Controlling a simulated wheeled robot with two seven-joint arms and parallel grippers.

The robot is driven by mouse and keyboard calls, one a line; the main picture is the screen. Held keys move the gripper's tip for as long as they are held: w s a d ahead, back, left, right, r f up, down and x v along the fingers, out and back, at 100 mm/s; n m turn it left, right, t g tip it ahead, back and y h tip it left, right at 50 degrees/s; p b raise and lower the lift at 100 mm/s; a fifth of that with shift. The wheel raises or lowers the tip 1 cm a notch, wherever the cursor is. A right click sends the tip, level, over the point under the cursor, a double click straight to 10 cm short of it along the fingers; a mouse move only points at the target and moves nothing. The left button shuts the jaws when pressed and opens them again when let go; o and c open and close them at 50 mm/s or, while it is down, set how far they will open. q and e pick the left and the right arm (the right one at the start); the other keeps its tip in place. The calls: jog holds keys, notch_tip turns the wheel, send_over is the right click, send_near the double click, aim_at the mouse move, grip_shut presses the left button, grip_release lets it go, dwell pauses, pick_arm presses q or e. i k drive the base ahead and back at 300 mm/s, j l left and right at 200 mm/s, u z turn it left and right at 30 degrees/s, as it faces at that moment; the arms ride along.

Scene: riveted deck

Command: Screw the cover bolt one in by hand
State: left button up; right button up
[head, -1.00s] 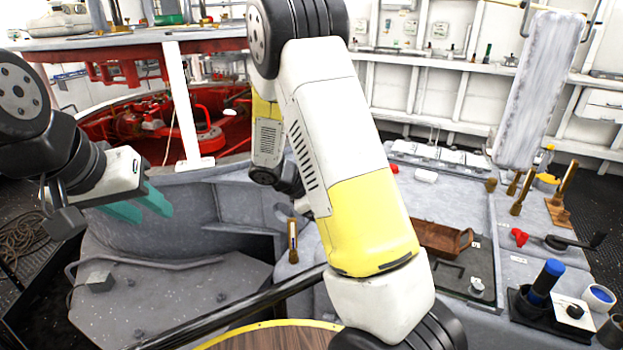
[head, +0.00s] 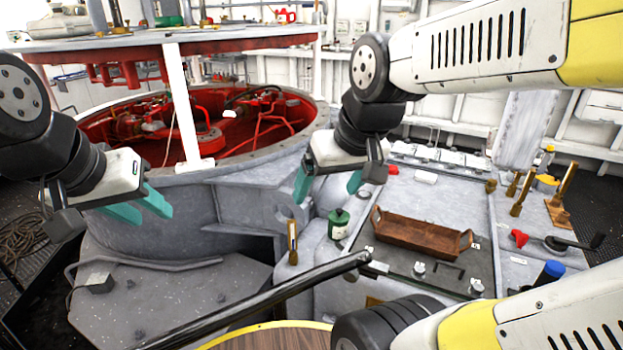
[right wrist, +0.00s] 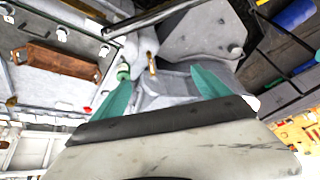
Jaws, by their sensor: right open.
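I cannot pick out cover bolt one with certainty. A raised round cover (head: 240,38), grey on top and red beneath, stands on white posts over a large round grey housing (head: 190,205) with a red interior. My right gripper (head: 328,188) is open and empty beside the housing's right side, above a green-topped can (head: 338,226). In the right wrist view its two teal fingers (right wrist: 160,88) are spread, with nothing between them. My left gripper (head: 145,208) is open and empty, in front of the housing's left side.
A brown wooden tray (head: 415,232) sits on the grey bench to the right. A small brass-handled brush-like item (head: 292,240) is near the housing. A black bar (head: 270,298) crosses the foreground.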

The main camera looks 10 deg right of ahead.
aim_at(419, 271)
jog(key=z, duration=1.5)
